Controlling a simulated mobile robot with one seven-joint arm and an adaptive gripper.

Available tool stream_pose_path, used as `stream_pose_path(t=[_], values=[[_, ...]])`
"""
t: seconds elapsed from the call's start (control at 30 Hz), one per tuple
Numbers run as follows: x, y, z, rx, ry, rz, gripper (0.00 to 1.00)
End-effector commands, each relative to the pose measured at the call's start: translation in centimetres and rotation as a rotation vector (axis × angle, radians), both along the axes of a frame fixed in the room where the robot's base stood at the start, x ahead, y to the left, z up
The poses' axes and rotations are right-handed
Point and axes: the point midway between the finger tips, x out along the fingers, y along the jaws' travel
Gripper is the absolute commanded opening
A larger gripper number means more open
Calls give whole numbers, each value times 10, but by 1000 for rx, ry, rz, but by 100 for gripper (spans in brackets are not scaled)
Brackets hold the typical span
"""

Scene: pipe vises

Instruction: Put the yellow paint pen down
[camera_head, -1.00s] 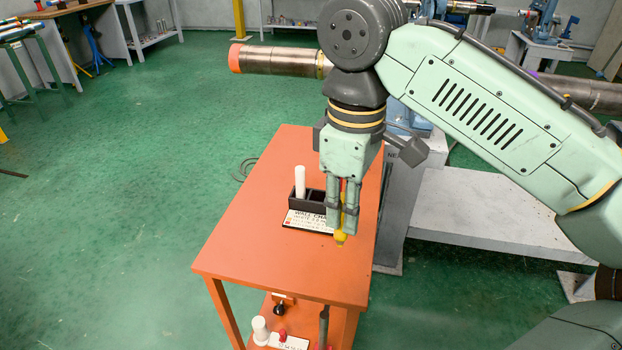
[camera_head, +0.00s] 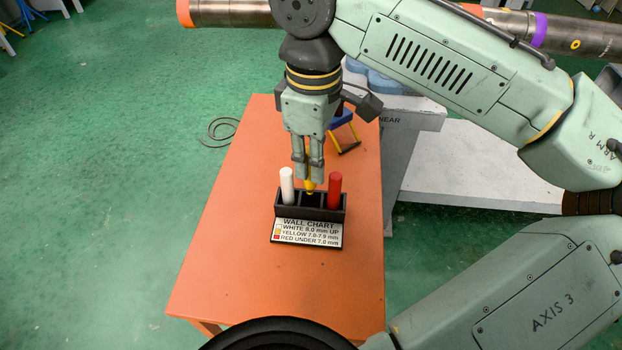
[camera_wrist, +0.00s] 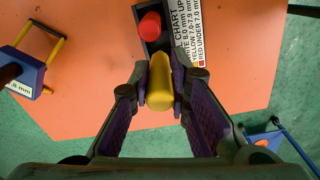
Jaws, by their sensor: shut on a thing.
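The yellow paint pen (camera_head: 309,186) is held upright between the fingers of my gripper (camera_head: 309,172), with its lower end at the middle slot of the black pen holder (camera_head: 323,214). I cannot tell whether its tip is inside the slot. In the wrist view my gripper (camera_wrist: 160,98) is shut around the yellow pen (camera_wrist: 161,80). A white pen (camera_head: 287,186) stands in the left slot and a red pen (camera_head: 334,190) in the right slot. The red pen (camera_wrist: 150,26) also shows in the wrist view; the white one is hidden there.
A wall chart label (camera_head: 305,233) lies in front of the holder on the orange table (camera_head: 230,255). A blue and yellow tool (camera_head: 344,130) lies behind it; it also shows in the wrist view (camera_wrist: 25,75). The table's left and front parts are clear.

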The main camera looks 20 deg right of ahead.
Motion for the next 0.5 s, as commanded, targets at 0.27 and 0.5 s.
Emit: stream_pose_path(t=[0.27, 0.5], values=[[0, 0, -32, -2, 1, -1, 0], [0, 0, -50, -1, -1, 0, 0]])
